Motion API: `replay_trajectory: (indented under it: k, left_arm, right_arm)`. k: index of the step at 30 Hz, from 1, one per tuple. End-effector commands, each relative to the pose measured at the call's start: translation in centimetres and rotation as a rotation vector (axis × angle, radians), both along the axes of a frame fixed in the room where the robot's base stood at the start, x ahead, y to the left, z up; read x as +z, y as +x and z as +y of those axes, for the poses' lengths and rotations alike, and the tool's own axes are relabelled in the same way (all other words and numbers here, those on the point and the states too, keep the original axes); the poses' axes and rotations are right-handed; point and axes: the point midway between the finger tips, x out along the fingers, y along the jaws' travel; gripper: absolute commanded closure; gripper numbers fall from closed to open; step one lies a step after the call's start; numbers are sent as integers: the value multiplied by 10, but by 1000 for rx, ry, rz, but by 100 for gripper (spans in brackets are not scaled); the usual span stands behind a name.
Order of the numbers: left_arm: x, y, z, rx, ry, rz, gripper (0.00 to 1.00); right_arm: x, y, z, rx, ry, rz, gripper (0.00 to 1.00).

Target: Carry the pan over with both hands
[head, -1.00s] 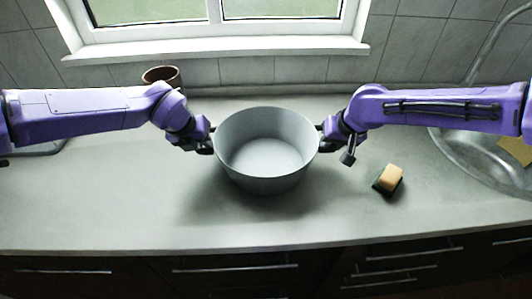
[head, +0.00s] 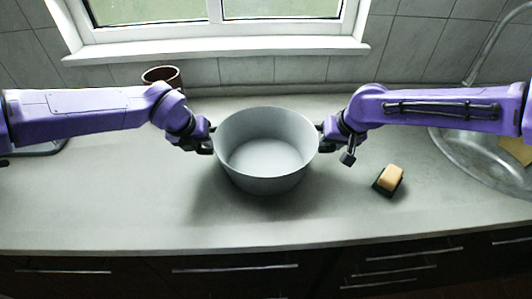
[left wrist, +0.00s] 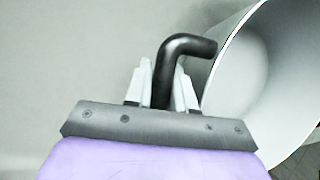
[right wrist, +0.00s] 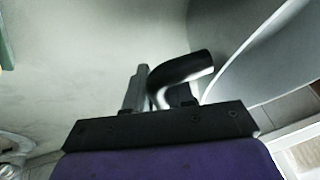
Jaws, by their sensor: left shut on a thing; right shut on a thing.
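The grey pan (head: 267,160) is in the middle of the head view, upright and empty, between my two grippers. Its shadow falls on the counter below and to its left. My left gripper (head: 210,142) is at the pan's left side, and in the left wrist view it is shut on a black handle (left wrist: 180,55). My right gripper (head: 325,137) is at the pan's right side, and in the right wrist view it is shut on the other black handle (right wrist: 185,75). The pan's wall also shows in the left wrist view (left wrist: 235,85) and the right wrist view (right wrist: 250,60).
A sponge (head: 389,179) lies on the counter (head: 110,205) to the right of the pan. A brown cup (head: 162,76) stands at the back left by the wall. A sink (head: 470,165) is at the far right. The counter in front of the pan is clear.

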Motion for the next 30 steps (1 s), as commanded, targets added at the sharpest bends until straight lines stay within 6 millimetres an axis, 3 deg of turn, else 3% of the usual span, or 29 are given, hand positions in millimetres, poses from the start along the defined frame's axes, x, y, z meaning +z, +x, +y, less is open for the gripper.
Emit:
replay_trajectory:
  k: [11,24,30]
  left_arm:
    - [3,1,0,0,-1,-3,100]
    - [50,1,0,0,-1,-3,100]
    - [52,1,0,0,-1,-3,100]
  right_arm:
    - [3,1,0,0,1,-2,100]
    - [50,0,0,0,0,-2,100]
    - [52,0,0,0,0,-2,100]
